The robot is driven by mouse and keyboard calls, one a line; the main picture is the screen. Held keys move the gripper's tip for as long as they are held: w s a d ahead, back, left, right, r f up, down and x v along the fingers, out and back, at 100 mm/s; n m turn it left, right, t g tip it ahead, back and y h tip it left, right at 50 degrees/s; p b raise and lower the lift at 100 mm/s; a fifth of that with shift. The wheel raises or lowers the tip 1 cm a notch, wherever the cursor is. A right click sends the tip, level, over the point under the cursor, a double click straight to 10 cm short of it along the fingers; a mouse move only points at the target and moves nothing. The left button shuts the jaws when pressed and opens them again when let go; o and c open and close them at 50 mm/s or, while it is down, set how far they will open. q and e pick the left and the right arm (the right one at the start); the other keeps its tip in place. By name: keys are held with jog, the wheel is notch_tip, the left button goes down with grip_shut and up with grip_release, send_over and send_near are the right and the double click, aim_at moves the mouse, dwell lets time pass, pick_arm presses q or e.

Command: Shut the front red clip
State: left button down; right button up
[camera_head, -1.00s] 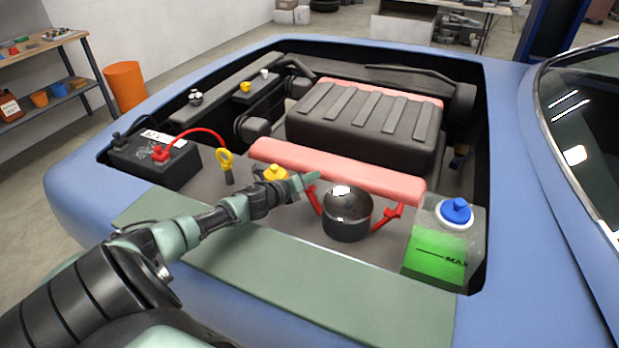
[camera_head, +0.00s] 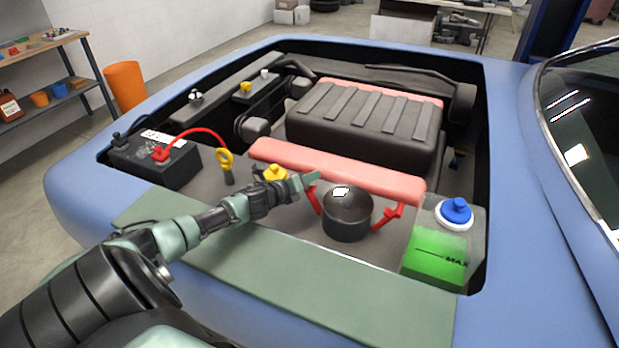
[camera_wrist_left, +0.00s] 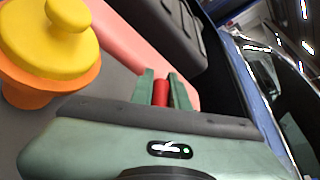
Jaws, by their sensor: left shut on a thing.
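The front red clip (camera_head: 313,201) is at the left side of the dark round canister (camera_head: 347,215), nearer the car's nose. A second red clip (camera_head: 388,217) is on the canister's right side. My left gripper (camera_head: 312,181) is at the upper end of the front clip, just in front of the pink bar (camera_head: 340,170). In the left wrist view, the green fingers of my left gripper (camera_wrist_left: 162,90) are shut on a red piece (camera_wrist_left: 161,93), the clip's end. The rest of the clip is hidden there. My right gripper is not in view.
A yellow cap (camera_head: 275,173) lies close beside my left wrist; it also shows large in the left wrist view (camera_wrist_left: 55,45). A yellow dipstick handle (camera_head: 225,160), a battery (camera_head: 155,162) and a blue-capped reservoir (camera_head: 440,250) surround the area. The engine cover (camera_head: 365,122) rises behind.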

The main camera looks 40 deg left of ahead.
pick_arm(q)
jog(key=shift+w+d+r+m+g+y+p, duration=0.3)
jog(key=shift+d+m+p, duration=0.45)
jog(key=shift+p, duration=0.45)
jog(key=shift+w+d+r+m+g+y+p, duration=0.2)
jog(key=shift+d+m+y+p, duration=0.3)
jog(key=shift+d+p, duration=0.6)
jog(key=shift+w+d+r+m+g+y+p, duration=0.3)
jog(key=shift+d+m+p, duration=0.35)
jog(key=shift+p, duration=0.7)
jog(key=shift+f, duration=0.15)
jog(key=c, duration=1.4)
grip_release()
jog(key=shift+o, duration=0.2)
jog(key=v, duration=0.7)
jog(key=shift+s, duration=0.35)
